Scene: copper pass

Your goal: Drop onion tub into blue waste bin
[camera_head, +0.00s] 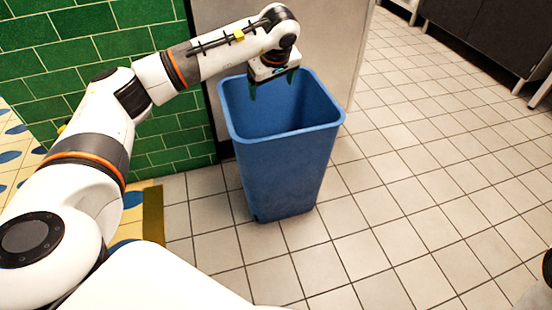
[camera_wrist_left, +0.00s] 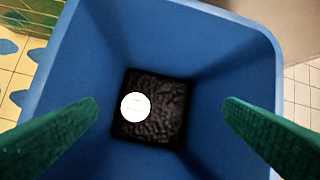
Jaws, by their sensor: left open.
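The blue waste bin (camera_head: 283,165) stands upright on the tiled floor in the head view. My left gripper (camera_head: 272,90) is over the bin's mouth, pointing down, with its green fingers apart and nothing between them. In the left wrist view the bin's blue inner walls (camera_wrist_left: 200,50) surround a dark bottom. A small round white thing (camera_wrist_left: 136,106), which may be the onion tub seen from above, lies on the dark bottom, left of its middle. My right gripper is not in view.
A green tiled wall (camera_head: 75,45) and a grey panel (camera_head: 340,40) stand close behind the bin. Dark cabinets (camera_head: 490,35) are at the far upper right. The light tiled floor (camera_head: 430,190) right of the bin is clear.

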